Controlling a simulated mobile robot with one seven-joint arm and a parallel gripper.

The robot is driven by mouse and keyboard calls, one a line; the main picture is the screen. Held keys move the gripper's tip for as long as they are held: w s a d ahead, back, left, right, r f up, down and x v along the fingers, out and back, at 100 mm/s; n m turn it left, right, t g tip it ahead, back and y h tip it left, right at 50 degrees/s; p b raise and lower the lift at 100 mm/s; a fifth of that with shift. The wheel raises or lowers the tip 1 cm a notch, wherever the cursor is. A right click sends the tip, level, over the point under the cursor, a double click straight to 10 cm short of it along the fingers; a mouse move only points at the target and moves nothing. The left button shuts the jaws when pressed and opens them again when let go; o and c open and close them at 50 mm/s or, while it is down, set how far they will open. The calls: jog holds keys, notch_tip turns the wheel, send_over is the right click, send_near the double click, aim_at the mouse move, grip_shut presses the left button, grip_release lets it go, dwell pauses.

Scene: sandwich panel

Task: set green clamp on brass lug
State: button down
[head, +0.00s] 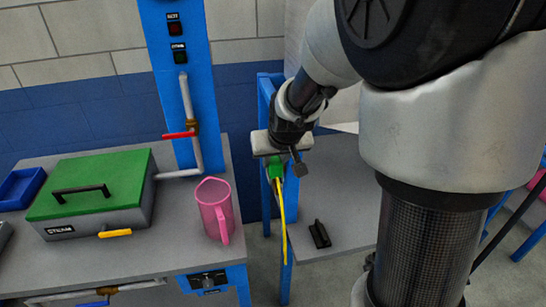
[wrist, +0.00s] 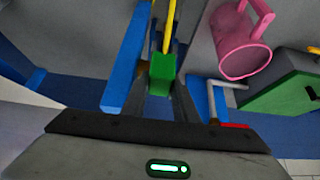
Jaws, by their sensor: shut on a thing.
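My gripper (head: 276,166) is shut on the green clamp (head: 275,172) and holds it in the air over the gap between the two benches. A yellow lead (head: 282,220) hangs down from the clamp. In the wrist view the green clamp (wrist: 162,72) sits between the fingers, with the yellow lead (wrist: 167,32) running away from it. A small brass-coloured fitting (head: 193,127) shows on the pipe beside a red handle, apart from the clamp.
A blue frame post (head: 266,110) stands close beside my gripper. The left bench holds a pink jug (head: 214,207), a green-lidded box (head: 95,185) and a blue tray (head: 20,188). A black block (head: 319,234) lies on the right bench (head: 345,200), which is otherwise largely bare.

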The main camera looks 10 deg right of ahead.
jog(key=shift+f+b, duration=0.6)
jog(key=c, duration=1.3)
grip_release()
jog(key=shift+c, duration=0.2)
jog(key=shift+r, duration=0.1)
jog(key=p+v, duration=0.2)
jog(key=v, duration=1.5)
jog(key=s+r+p, duration=0.3)
jog(key=s, duration=0.5)
jog(key=s+r+g+p, duration=0.1)
jog(key=s+r+p, duration=0.2)
jog(key=s, duration=0.4)
jog(key=shift+s+r+p, duration=0.25)
jog(key=shift+s+p, duration=0.15)
jog(key=shift+p, duration=0.05)
